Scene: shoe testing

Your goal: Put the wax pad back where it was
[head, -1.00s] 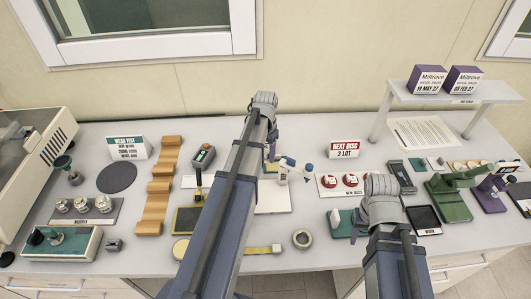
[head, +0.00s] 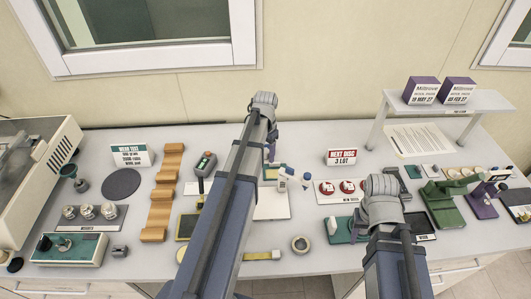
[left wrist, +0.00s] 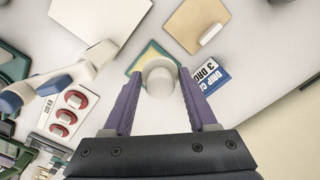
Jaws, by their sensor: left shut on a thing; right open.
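My left gripper (left wrist: 162,98) has its two purple fingers on either side of a white round-topped piece (left wrist: 160,75), which I take to be the wax pad, and is shut on it. The piece is in front of a green-edged yellow square (left wrist: 146,56) in the left wrist view. I cannot tell whether it touches the square. In the head view my left gripper (head: 271,154) hangs at the far end of its arm, partly hidden, near the back middle of the table. My right arm enters at the lower right, but its gripper is hidden.
A white board (head: 272,205) and a blue-and-white bottle-like thing (head: 292,180) are near the left gripper. A tray with red discs (head: 340,187) is to the right.

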